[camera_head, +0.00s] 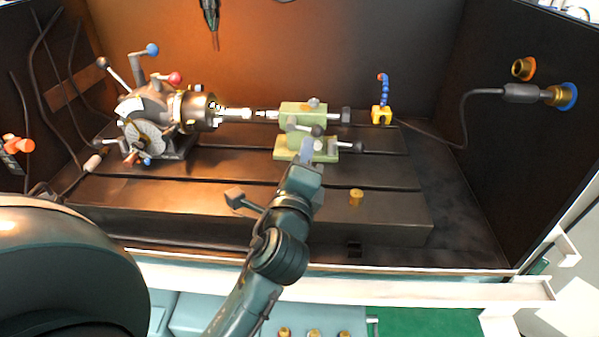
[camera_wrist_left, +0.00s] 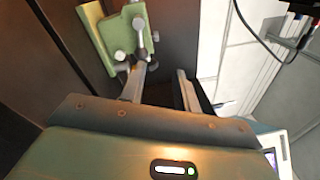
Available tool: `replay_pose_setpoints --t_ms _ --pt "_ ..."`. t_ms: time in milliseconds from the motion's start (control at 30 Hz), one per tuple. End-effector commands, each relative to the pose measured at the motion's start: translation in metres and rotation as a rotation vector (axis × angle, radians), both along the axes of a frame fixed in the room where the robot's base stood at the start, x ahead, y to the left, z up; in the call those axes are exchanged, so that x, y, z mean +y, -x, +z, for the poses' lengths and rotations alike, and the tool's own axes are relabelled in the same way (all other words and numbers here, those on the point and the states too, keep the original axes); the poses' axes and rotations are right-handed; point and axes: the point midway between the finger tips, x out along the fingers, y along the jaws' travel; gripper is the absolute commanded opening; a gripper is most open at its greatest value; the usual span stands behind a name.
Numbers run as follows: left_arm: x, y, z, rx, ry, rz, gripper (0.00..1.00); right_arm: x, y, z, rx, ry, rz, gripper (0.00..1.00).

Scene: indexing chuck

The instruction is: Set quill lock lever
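The green tailstock (camera_head: 303,112) stands right of the chuck, with a grey knob (camera_head: 313,103) on top and a small lever with a dark ball end (camera_head: 316,131) on its front. I cannot tell for certain which one is the quill lock lever. In the left wrist view the green tailstock (camera_wrist_left: 122,36) is at upper left, with a grey ball-ended lever (camera_wrist_left: 139,24) on it. My left gripper (camera_head: 308,153) is at the tailstock's front. Its fingers are apart with nothing between them (camera_wrist_left: 162,88); the left finger is close to the lever, contact unclear. My right gripper is not in view.
The chuck (camera_head: 196,110) on its indexing head is at the left of the slotted table (camera_head: 180,192). A yellow block with a blue hose (camera_head: 382,114) is farther right. Dark walls enclose the sides.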

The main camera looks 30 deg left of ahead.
Motion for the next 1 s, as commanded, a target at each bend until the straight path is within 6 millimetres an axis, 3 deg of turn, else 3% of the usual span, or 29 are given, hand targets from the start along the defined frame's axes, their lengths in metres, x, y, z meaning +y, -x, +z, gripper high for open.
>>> replay_pose_setpoints --t_ms 433,1000 --pt "-0.011 0.026 -0.006 0.000 0.002 0.000 0.32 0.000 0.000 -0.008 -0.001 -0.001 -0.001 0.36" --pt "-0.012 0.028 -0.006 0.000 0.000 0.000 0.32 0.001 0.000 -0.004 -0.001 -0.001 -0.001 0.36"
